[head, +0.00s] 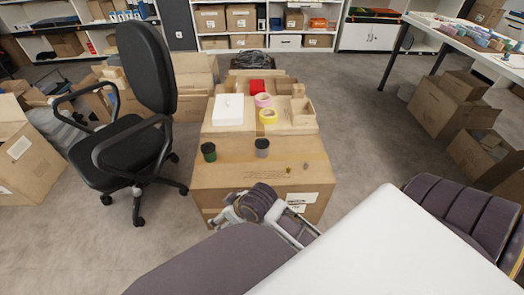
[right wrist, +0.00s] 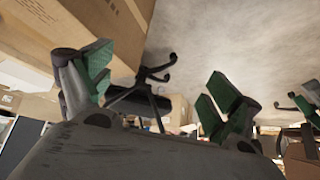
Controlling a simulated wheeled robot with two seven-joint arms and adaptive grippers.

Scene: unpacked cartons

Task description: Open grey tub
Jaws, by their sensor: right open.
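The grey tub (head: 261,147) is a small, upright, dark grey cylinder with a paler grey lid in the head view. It stands on the front part of the large carton (head: 258,176). A dark tub with a green lid (head: 208,152) stands to its left. My right gripper (right wrist: 155,77) is open in the right wrist view, with green pads and nothing between them.
Behind the tubs lie a white box (head: 228,109), a pink tape roll (head: 263,100), a yellow tape roll (head: 268,116) and a red item (head: 257,88). An office chair (head: 140,110) stands left of the carton. Open floor (head: 360,130) lies to the right.

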